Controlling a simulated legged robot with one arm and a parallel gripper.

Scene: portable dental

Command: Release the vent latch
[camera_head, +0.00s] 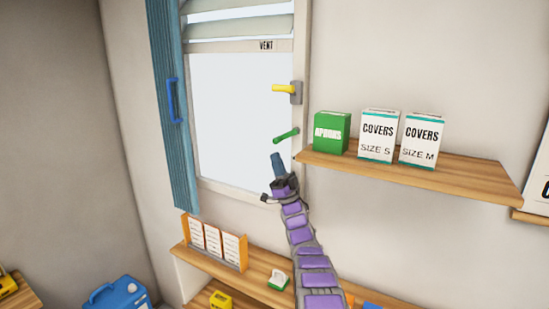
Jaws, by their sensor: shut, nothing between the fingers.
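The window (240,120) has a pale frame with the word VENT on its upper bar (266,46). A yellow handle (283,88) points left from a grey plate (296,93) on the right side of the frame. Below it, a green handle (286,135) slants down to the left. No label shows which one is the vent latch. My gripper (277,162) is shut and empty at the end of my purple arm. It appears just below the green handle, with a small gap in the picture; the depth between them is unclear.
A wooden shelf (450,180) at right holds a green box (332,133) and two COVERS boxes (377,136). A blue folding panel (168,110) with a blue handle (171,100) borders the window. A lower shelf (255,262) holds an orange card rack (213,243).

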